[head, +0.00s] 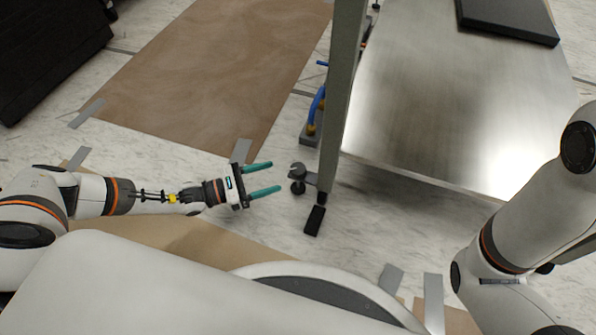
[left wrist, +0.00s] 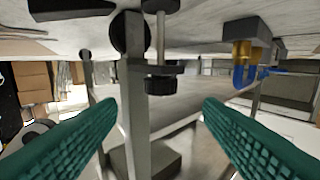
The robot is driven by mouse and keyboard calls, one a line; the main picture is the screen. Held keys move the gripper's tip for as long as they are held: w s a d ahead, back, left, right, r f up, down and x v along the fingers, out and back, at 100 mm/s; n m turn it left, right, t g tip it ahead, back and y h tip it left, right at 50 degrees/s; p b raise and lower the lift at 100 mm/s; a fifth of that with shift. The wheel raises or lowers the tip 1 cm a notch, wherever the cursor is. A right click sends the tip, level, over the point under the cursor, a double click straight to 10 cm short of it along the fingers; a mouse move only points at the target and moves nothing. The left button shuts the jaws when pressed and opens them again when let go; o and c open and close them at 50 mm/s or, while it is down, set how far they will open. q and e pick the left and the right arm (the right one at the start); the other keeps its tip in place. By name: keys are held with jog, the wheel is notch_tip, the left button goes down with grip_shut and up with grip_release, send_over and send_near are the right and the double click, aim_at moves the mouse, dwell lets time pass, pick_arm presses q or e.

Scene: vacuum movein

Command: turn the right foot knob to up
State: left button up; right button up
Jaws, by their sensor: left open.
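A foot knob (head: 297,170) sits on a short bracket at the bottom of the near grey cart leg. In the left wrist view, which looks upside down with the floor at the top, the black knob (left wrist: 160,86) is on a threaded stem leading to a round foot pad. My left gripper (head: 264,179) is open, its green fingers pointing at the knob from the left with a small gap. In the wrist view the knob lies between and beyond the fingertips (left wrist: 160,101). My right gripper is out of view; only my right arm shows.
The leg (head: 342,90) rises just right of the knob, with a black part (head: 315,220) at its foot. A metal shelf (head: 440,90) lies to the right. Blue hoses (head: 317,102) with brass fittings are behind the leg. Brown paper (head: 215,70) covers the floor at left.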

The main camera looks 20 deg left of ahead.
aim_at(298, 168)
pick_arm(q)
jog(key=b+x, duration=0.3)
jog(key=x, duration=0.4)
jog(key=shift+w+d+f, duration=0.1)
jog(key=shift+w+d, duration=0.45)
jog(key=shift+d, duration=0.1)
